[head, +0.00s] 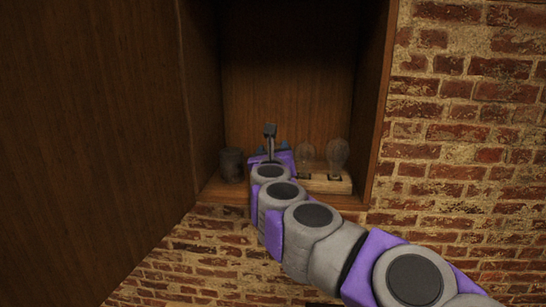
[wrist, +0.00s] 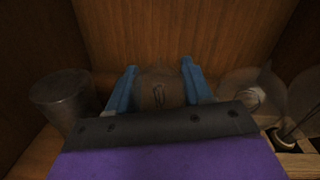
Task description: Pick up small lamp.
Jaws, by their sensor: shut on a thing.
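My gripper (head: 271,149) reaches into a wooden cabinet. In the wrist view its two blue fingers (wrist: 160,88) stand on either side of a small clear glass lamp (wrist: 158,94) with a filament inside, and they are shut on it. The lamp's lower part is hidden behind the gripper's dark front edge. In the head view my arm hides this lamp.
A dark cylindrical jar (head: 232,165) stands left of my gripper. Right of it, a smaller bulb (head: 305,156) and a larger bulb (head: 338,154) stand on a light wooden base (head: 343,187). The cabinet walls (head: 372,95) are close on both sides.

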